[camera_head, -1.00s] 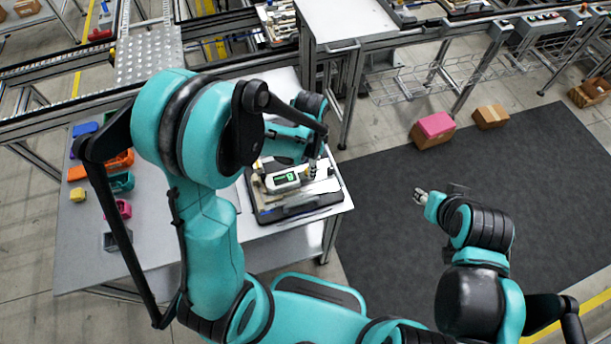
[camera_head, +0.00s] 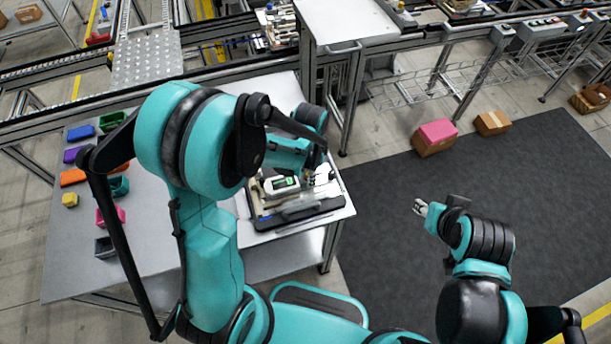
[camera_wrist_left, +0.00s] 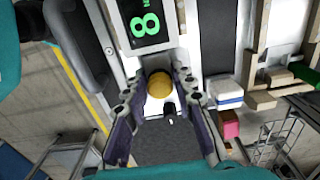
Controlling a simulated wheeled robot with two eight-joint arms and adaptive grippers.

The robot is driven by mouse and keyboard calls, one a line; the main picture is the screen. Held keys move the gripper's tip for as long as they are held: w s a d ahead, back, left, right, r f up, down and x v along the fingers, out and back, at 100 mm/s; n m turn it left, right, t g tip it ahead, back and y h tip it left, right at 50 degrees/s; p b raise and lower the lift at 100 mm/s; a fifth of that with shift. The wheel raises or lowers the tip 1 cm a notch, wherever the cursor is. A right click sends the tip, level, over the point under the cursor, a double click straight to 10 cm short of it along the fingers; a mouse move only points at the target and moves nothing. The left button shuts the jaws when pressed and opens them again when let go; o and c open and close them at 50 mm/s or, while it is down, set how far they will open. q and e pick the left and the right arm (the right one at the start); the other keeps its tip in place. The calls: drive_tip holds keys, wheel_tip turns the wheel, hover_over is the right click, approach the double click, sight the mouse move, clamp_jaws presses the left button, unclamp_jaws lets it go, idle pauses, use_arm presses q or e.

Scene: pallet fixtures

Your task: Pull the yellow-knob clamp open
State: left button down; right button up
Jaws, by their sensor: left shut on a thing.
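The yellow knob (camera_wrist_left: 160,84) of the clamp sits between the fingertips of my left gripper (camera_wrist_left: 160,95) in the left wrist view, and the fingers are shut on it. The clamp's arm is mostly hidden behind the fingers. Just beyond the knob is a device with a green figure 8 on a dark display (camera_wrist_left: 145,25). In the head view my left gripper (camera_head: 309,178) is at the right side of the pallet fixture (camera_head: 298,219), and the knob cannot be made out there. My right gripper (camera_head: 420,207) hangs over the dark floor mat, away from the fixture; its fingers are too small to read.
The fixture rests on a grey table (camera_head: 75,255). Coloured bins, such as a green one (camera_head: 112,121) and a pink one (camera_head: 112,215), stand at its left. Conveyor frames run behind.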

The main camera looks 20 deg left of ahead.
use_arm(q)
drive_tip(key=shift+w+d, duration=0.1)
drive_tip(key=shift+w+d+b, duration=0.15)
drive_tip(key=shift+w+d, duration=0.2)
drive_tip(key=shift+d, duration=0.2)
drive_tip(key=shift+w+d+b, duration=0.15)
drive_tip(key=shift+w+d, duration=0.2)
drive_tip(key=shift+d, duration=0.2)
drive_tip(key=c, duration=1.4)
unclamp_jaws()
drive_tip(key=shift+a, duration=0.1)
wheel_tip(320, 180, up, 8)
drive_tip(key=p, duration=0.5)
drive_tip(key=shift+p, duration=0.4)
